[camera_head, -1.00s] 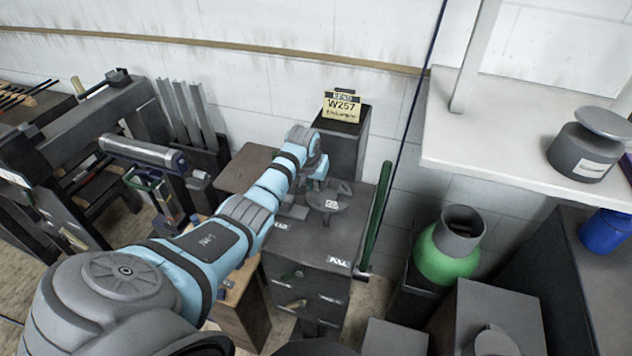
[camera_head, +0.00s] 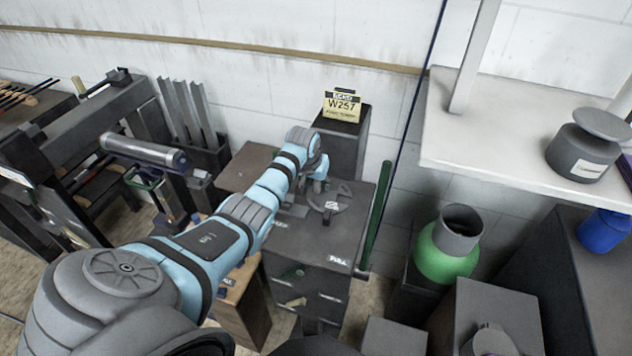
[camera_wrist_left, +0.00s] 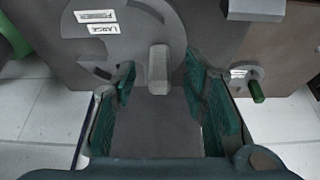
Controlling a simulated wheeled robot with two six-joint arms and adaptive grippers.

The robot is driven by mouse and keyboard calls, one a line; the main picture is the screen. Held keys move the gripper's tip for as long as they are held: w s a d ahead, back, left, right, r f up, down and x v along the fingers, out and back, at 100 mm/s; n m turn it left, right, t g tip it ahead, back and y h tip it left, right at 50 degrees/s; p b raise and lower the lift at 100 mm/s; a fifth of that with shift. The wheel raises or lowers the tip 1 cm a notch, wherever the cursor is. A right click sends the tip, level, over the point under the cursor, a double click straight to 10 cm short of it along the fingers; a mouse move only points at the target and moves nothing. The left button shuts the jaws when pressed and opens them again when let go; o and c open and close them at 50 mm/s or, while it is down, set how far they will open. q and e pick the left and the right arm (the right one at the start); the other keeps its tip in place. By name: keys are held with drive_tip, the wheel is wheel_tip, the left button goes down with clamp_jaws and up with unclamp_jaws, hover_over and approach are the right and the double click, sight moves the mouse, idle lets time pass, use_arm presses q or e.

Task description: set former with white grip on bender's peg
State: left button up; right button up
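The bender's dark cabinet (camera_head: 345,245) stands in the middle of the head view. A dark round disc (camera_head: 340,196) with a white tag lies on its top, partly hidden by my left gripper (camera_head: 319,184). In the left wrist view the disc (camera_wrist_left: 125,62) carries labels reading FORMER and LARGE. A pale grey upright block (camera_wrist_left: 158,65), which looks like a grip, stands between the teal fingers of my left gripper (camera_wrist_left: 160,72). The fingers are open, with a visible gap on each side of the block. I cannot make out a bare peg. My right gripper is not in view.
A small grip with a green end (camera_wrist_left: 257,92) shows at right in the left wrist view. A green vertical bar (camera_head: 377,217) stands at the cabinet's right edge. A green cylinder (camera_head: 447,258) stands further right. A yellow W257 sign (camera_head: 342,106) stands behind.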

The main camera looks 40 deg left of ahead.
use_arm(q)
drive_tip(key=shift+f, duration=0.1)
drive_tip(key=shift+s, duration=0.1)
drive_tip(key=v, duration=1.2)
